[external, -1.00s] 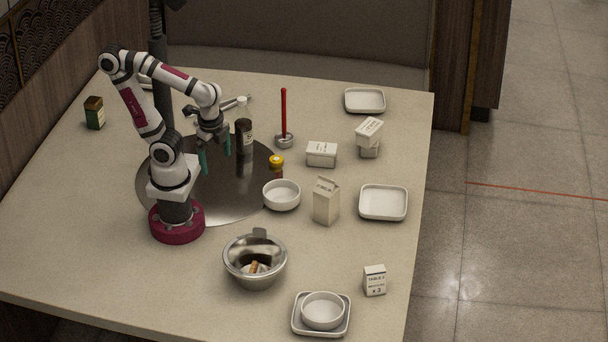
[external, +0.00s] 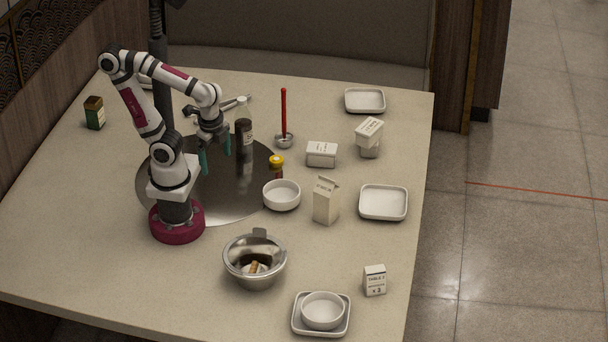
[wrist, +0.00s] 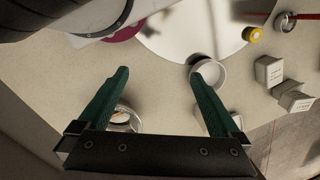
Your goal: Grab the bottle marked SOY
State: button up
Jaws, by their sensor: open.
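My gripper (external: 215,161) is open and empty, its green fingers pointing down over the round steel turntable (external: 222,203). In the wrist view my gripper (wrist: 166,70) has its two fingers wide apart with nothing between them. A tall dark bottle (external: 244,140) with a pale label and a clear-looking top stands just right of the fingers in the external view, apart from them. A small bottle with a yellow cap (external: 277,161) stands at the turntable's right edge; its cap also shows in the wrist view (wrist: 252,35). No SOY lettering is readable on either bottle.
A white bowl (external: 282,195), a carton (external: 326,202) and a steel bowl (external: 255,262) stand right and in front. A red-handled ladle (external: 284,118), white boxes (external: 321,154) and trays (external: 383,217) lie farther right. A dark green box (external: 94,113) stands far left.

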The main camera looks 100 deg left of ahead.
aim_at(243, 126)
jog(key=s+a+f+g+y, duration=0.1)
jog(key=s+a+g+y, duration=0.3)
jog(key=a, duration=0.4)
jog(key=s+a+g+y, duration=0.1)
jog(key=a+g+y, duration=0.45)
jog(key=a, duration=0.25)
jog(key=w+a+f+m+t+y, duration=0.4)
jog(key=a+f+m+t+y, duration=0.35)
jog(key=f+m, duration=0.4)
jog(key=shift+n+h, duration=0.35)
jog(key=shift+h, duration=0.15)
jog(key=a, duration=0.7)
jog(key=s+a, duration=0.1)
jog(key=a, duration=0.2)
jog(key=shift+a+f, duration=0.3)
jog(key=shift+a, duration=0.1)
jog(key=a, duration=0.2)
jog(key=s+a, duration=0.1)
jog(key=a, duration=0.2)
jog(key=shift+s+a+f, duration=0.1)
jog(key=shift+a+f, duration=0.05)
jog(key=shift+a, duration=0.2)
grip_shut()
